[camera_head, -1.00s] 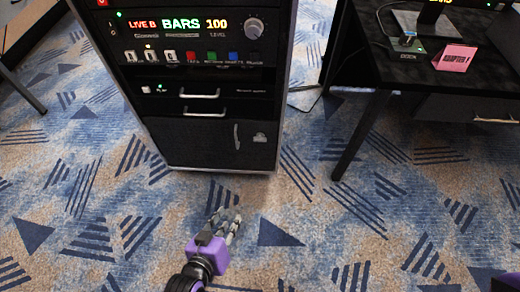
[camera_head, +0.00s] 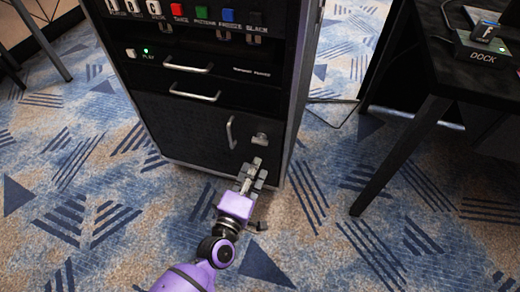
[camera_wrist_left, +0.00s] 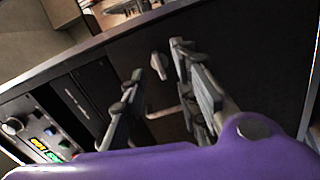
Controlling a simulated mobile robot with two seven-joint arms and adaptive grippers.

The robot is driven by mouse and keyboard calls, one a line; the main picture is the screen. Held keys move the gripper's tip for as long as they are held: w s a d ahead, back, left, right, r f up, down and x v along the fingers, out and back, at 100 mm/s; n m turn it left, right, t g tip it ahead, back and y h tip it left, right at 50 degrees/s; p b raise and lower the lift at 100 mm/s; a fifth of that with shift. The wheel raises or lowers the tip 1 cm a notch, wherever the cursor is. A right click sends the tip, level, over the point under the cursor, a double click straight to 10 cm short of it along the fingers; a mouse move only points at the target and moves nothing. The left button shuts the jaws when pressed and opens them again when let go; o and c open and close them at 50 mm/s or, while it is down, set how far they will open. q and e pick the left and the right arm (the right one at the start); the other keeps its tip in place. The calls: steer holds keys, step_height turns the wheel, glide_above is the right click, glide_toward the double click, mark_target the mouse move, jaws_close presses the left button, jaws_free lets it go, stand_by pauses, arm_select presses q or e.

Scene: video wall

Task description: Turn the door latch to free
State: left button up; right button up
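The door latch (camera_head: 260,139) is a small light-grey knob on the right side of the rack's dark lower door (camera_head: 185,130). It also shows in the left wrist view (camera_wrist_left: 160,65) as a grey turn-piece near the fingertips. My left gripper (camera_head: 254,169) is in front of the door, just below the latch in the head view. In the left wrist view the two fingers of my left gripper (camera_wrist_left: 158,75) stand apart with nothing held, and the latch shows in line with the gap between them. I see no contact. My right gripper is out of view.
A vertical door handle (camera_head: 231,132) sits left of the latch. Two drawers with bar handles (camera_head: 190,68) and a row of buttons (camera_head: 200,12) are above. A dark desk (camera_head: 455,70) with a dock (camera_head: 485,50) stands at right. The carpet in front is clear.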

mark_target(259, 144)
arm_select(q)
steer(key=w, duration=0.2)
steer(key=w+n+b, duration=0.1)
steer(key=w, duration=0.2)
steer(key=w+d+n, duration=0.1)
steer(key=w, duration=0.1)
steer(key=shift+w+r+t+y, duration=0.25)
steer(key=shift+w+t+y, duration=0.15)
steer(key=shift+c, duration=0.3)
jaws_close()
